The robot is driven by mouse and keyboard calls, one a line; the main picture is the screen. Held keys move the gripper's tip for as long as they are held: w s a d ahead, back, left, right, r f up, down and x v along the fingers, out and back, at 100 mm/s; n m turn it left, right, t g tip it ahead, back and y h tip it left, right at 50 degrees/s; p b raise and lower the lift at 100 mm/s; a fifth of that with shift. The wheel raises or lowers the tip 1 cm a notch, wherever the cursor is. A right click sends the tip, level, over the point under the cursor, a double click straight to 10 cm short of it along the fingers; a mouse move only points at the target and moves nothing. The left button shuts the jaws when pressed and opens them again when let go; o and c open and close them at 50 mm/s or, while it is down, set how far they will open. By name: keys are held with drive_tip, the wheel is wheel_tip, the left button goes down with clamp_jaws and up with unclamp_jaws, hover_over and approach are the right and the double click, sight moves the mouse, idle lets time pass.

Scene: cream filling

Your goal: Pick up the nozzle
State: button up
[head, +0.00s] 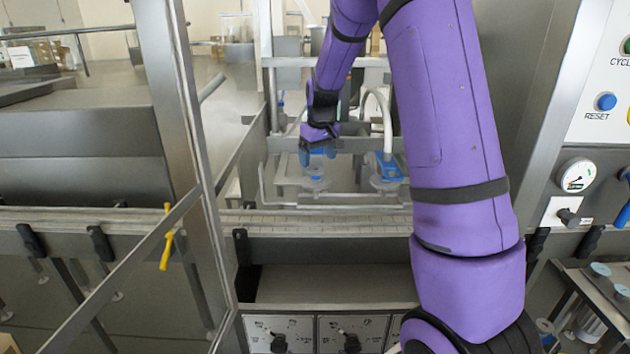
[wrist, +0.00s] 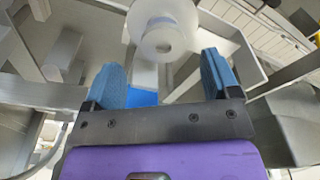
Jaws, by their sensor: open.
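The nozzle (wrist: 163,38) is a white, round, flanged piece with a hole in its middle. In the wrist view it lies just beyond and between the fingertips. My gripper (wrist: 168,75) is open, with one blue finger pad on each side and nothing held between them. In the head view my gripper (head: 318,156) reaches into the filling machine, over a pale round piece (head: 314,183) that looks like the same nozzle. The fingers partly hide it there, and I cannot tell whether they touch it.
A second filling head with a blue fitting (head: 387,168) and a white hose stands to the right. A conveyor (head: 320,222) runs in front. A metal frame post (head: 180,110) stands at the left, and a control panel (head: 600,110) at the right.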

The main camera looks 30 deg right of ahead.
sight(316, 170)
drive_tip(key=f, duration=0.5)
drive_tip(key=shift+w+a, duration=0.25)
drive_tip(key=c, duration=1.1)
